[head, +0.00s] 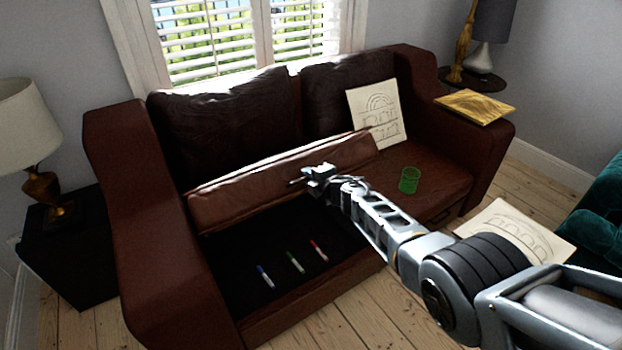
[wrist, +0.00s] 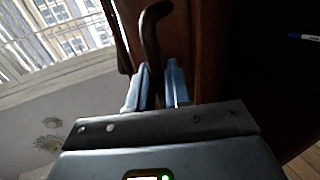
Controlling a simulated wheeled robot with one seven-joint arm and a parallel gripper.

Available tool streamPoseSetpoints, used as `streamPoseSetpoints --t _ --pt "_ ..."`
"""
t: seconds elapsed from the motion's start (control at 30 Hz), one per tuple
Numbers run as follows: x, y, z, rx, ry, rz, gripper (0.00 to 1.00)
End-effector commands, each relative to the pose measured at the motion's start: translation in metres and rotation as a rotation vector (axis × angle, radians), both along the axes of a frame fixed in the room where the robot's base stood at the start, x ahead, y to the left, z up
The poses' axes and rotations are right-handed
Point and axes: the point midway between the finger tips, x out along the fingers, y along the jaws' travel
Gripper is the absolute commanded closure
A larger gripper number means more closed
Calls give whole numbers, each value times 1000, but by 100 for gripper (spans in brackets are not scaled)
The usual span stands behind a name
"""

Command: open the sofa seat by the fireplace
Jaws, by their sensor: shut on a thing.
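The brown leather sofa (head: 160,250) stands under the window. Its left seat (head: 285,180) is tilted up, and a dark storage space (head: 235,250) shows open beneath it. My gripper (head: 308,176) is at the front edge of the raised seat. In the wrist view my gripper (wrist: 157,88) is shut on a dark curved handle (wrist: 150,35) beside the brown leather. The seat's hinge side is hidden behind the raised seat. No fireplace shows in either view.
Several markers (head: 294,262) lie in the storage space. A green cup (head: 409,180) and a drawing board (head: 377,115) are on the right seat. A yellow board (head: 475,106) lies on the right armrest. Another drawing (head: 515,232) is at the lower right. Lamps (head: 40,190) flank the sofa.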

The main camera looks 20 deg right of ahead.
Motion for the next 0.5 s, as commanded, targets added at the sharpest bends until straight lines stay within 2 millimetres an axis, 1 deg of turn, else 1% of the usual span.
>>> streamPoseSetpoints --t 0.13,0.17,0.3,0.5 --pt "0 0 0 -2 -1 1 100" --pt "0 0 0 -2 -1 1 79" --pt "0 0 0 -1 1 0 66" --pt "0 0 0 -1 1 0 66"
